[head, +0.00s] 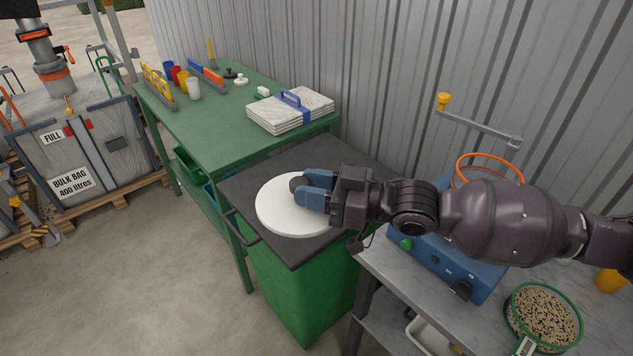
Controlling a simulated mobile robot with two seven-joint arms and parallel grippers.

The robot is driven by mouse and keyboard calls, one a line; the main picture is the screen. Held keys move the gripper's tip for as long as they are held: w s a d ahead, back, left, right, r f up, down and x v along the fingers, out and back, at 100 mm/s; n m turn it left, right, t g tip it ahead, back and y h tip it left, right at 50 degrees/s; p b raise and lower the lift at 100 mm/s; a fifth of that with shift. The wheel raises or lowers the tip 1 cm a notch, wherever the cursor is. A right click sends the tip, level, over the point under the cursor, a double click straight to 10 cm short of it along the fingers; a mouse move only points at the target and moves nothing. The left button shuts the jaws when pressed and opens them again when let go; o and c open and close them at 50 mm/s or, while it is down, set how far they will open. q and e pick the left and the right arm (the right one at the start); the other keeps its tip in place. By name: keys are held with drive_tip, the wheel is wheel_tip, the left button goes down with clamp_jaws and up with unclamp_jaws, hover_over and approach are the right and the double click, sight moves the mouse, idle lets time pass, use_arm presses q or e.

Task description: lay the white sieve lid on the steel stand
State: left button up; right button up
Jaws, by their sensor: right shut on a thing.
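The white round sieve lid (282,218) lies flat over the black top of a green cabinet; I cannot tell whether it touches that top. My right gripper (303,189) reaches in from the right, its blue fingers shut on the lid's dark knob near the middle. The arm hides the lid's right edge. No stand is clear to me; a grey metal-topped table (376,262) at the right bears a blue machine (445,262). An orange ring (487,158) shows behind my arm. My left gripper is not in view.
The black cabinet top (259,178) has bare room around the lid. A green-rimmed sieve of seed (543,316) stands at the lower right. A corrugated wall closes the back.

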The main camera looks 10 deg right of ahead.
sight(272, 203)
drive_tip(key=shift+w+f+n+g, duration=0.2)
drive_tip(key=shift+f+n+g, duration=0.1)
drive_tip(key=shift+g, duration=0.1)
drive_tip(key=shift+a+f+n+g+y, duration=0.2)
drive_tip(key=shift+n+g+y, duration=0.1)
drive_tip(key=shift+g+y, duration=0.1)
drive_tip(key=shift+w+f+n+g, duration=0.2)
drive_tip(key=shift+n+g, duration=0.1)
drive_tip(key=shift+w+a+f+n+g+y, duration=0.15)
drive_tip(key=shift+a+f+n+g+y, duration=0.15)
drive_tip(key=shift+f+n+g, duration=0.55)
drive_tip(key=shift+w+a+f+n+g+y, duration=0.15)
drive_tip(key=shift+a+f+n+g+y, duration=0.15)
drive_tip(key=shift+g, duration=0.95)
drive_tip(key=shift+d+f, duration=0.1)
